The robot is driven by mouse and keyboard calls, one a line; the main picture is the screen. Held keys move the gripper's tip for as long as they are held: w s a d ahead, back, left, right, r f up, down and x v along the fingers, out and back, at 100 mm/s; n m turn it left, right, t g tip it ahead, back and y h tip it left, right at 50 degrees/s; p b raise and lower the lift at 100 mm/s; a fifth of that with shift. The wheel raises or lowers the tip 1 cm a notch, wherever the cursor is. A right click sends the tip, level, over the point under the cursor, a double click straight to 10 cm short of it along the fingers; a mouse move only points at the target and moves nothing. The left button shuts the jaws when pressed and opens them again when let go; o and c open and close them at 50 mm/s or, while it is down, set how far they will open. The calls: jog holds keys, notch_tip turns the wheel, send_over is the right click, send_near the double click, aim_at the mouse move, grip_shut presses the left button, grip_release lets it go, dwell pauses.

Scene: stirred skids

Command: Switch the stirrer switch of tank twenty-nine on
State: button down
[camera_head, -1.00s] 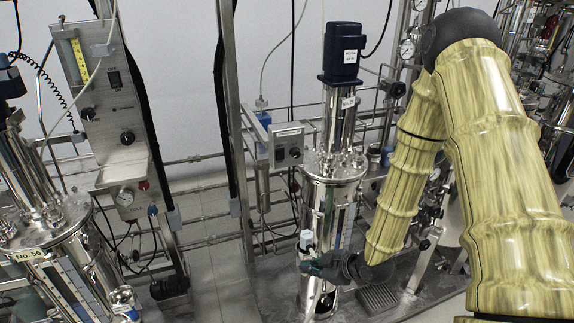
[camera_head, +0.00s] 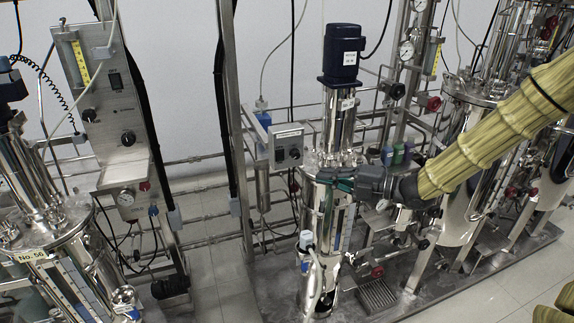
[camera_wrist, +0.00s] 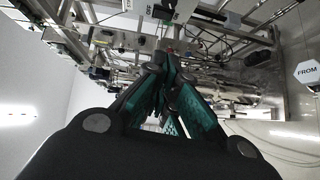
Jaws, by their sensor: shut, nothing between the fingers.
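A steel tank (camera_head: 318,225) stands in the middle of the head view, with a dark blue stirrer motor (camera_head: 342,55) on top. The label on the motor is too small to read. A grey control box (camera_head: 287,146) with a dark round knob is fixed left of the tank's top. I cannot tell which number this tank bears. My gripper (camera_head: 318,177) is shut and empty, in front of the tank's upper part, to the right of and a little below the box. In the wrist view its fingers (camera_wrist: 165,70) meet among pipes and frame parts.
Another tank (camera_head: 70,235) at the left bears a plate that seems to read No. 56. A steel panel (camera_head: 110,100) with knobs stands behind it. Pipes, valves and gauges crowd the right side. Upright posts (camera_head: 232,110) stand between. Tiled floor (camera_head: 215,275) is clear between the skids.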

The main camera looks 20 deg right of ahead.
aim_at(280, 156)
jog(key=shift+w+a, duration=0.1)
jog(key=shift+w+d+p+x, duration=0.35)
jog(key=shift+p+x, duration=0.25)
jog(key=shift+x, duration=1.5)
jog(key=shift+w+d+p+x, duration=0.3)
jog(key=shift+p+x, duration=0.3)
jog(key=shift+x, duration=1.5)
jog(key=shift+w+d+p+x, duration=0.35)
jog(key=shift+p+x, duration=0.25)
jog(key=shift+x, duration=1.5)
jog(key=shift+f, duration=0.2)
jog(key=shift+f, duration=0.1)
